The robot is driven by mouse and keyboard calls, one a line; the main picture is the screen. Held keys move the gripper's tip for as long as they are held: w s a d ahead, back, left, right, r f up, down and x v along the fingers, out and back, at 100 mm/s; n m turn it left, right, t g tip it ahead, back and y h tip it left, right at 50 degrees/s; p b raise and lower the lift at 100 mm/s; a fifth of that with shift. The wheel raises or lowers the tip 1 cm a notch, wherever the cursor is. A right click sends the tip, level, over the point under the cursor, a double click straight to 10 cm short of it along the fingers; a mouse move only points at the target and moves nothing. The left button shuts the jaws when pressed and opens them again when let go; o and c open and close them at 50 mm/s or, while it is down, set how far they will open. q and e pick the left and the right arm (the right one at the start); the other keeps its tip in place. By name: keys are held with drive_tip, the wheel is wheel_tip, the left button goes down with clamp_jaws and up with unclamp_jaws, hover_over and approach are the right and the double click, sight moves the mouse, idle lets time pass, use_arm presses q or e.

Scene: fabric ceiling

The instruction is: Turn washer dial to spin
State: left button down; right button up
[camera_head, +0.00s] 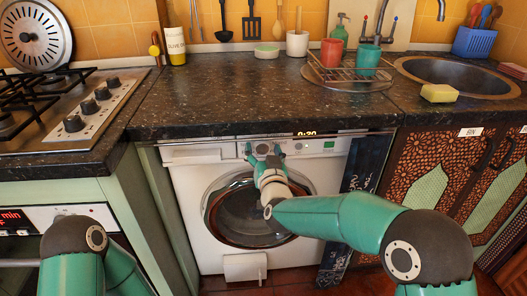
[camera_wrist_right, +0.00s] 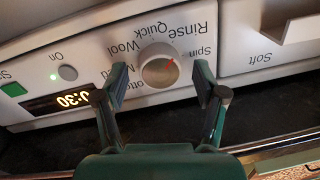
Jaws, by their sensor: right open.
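The white washer (camera_head: 185,185) stands under the dark counter, with its round door shut. Its dial (camera_wrist_right: 159,72) is a pale round knob with a small red mark, large in the right wrist view, where the panel is upside down. The mark points to the upper right of that picture, towards the Rinse and Spin labels (camera_wrist_right: 201,52). My right gripper (camera_head: 264,152) is at the control panel and hides the dial in the head view. In the wrist view its open fingers (camera_wrist_right: 155,86) are on either side of the dial, with gaps visible. My left gripper is out of view.
The counter edge (camera_head: 260,125) overhangs just above the panel. A lit display (camera_wrist_right: 62,101), a green button (camera_wrist_right: 14,89) and the detergent drawer (camera_wrist_right: 270,55) flank the dial. A stove (camera_head: 75,110) is at left and patterned cabinets (camera_head: 430,165) at right.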

drive_tip(key=shift+c, duration=0.4)
drive_tip(key=c, duration=1.1)
drive_tip(key=shift+f+m+b, duration=0.25)
drive_tip(key=shift+m+b, duration=0.45)
drive_tip(key=shift+b, duration=0.45)
drive_tip(key=m+b, duration=0.5)
drive_tip(key=b, duration=0.2)
drive_tip(key=shift+d, duration=0.1)
drive_tip(key=shift+m+b, duration=1.1)
drive_tip(key=shift+m, duration=0.4)
drive_tip(key=o, duration=1.2)
drive_tip(key=shift+d, duration=0.1)
drive_tip(key=shift+r+t, duration=0.1)
drive_tip(key=shift+t, duration=0.2)
